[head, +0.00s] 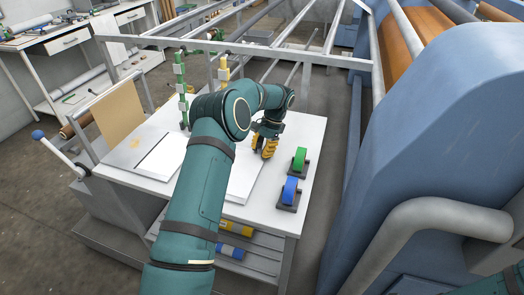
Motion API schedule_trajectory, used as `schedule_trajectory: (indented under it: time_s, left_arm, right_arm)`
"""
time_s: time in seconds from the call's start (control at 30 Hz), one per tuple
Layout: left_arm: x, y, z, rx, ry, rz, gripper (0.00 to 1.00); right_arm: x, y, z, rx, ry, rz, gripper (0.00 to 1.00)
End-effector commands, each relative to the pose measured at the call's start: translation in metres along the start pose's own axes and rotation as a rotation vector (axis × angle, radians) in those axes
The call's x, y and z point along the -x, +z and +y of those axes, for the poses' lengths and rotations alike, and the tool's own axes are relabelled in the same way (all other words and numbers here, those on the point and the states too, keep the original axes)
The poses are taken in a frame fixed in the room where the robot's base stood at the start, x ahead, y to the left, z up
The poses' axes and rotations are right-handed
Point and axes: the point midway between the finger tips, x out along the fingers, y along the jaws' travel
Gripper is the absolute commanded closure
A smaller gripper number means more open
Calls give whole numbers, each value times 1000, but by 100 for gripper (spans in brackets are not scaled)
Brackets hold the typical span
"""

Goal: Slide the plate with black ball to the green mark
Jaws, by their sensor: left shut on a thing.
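My left gripper (265,147), with yellow fingers, points down at the right side of the white table (305,130). Its fingers are shut, and they hide most of what they hold. A thin white plate (244,180) lies flat on the table just below the fingers. The black ball cannot be made out and is likely hidden between the fingers. Another pale flat piece with a dark edge (163,157) lies left of my arm. I cannot tell a green mark for certain; a green upright (181,88) stands at the table's back left. My right gripper is not in view.
A yellow upright (223,72) stands at the back. A blue machine housing (440,130) fills the right. A blue-knobbed lever (38,135) sticks out left.

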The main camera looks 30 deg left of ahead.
Motion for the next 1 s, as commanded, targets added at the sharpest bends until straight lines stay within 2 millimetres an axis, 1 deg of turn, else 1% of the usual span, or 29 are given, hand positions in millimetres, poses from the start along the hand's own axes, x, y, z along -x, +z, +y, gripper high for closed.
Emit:
schedule_trajectory:
  time_s: [0.03,0.8,1.0]
  left_arm:
    - [-9,2,2,-4,11,-20,100]
    - [-18,21,-27,1,13,-25,100]
    - [-19,24,-32,0,14,-25,100]
  right_arm:
    - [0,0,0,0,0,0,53]
    - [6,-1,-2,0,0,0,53]
    - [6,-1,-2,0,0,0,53]
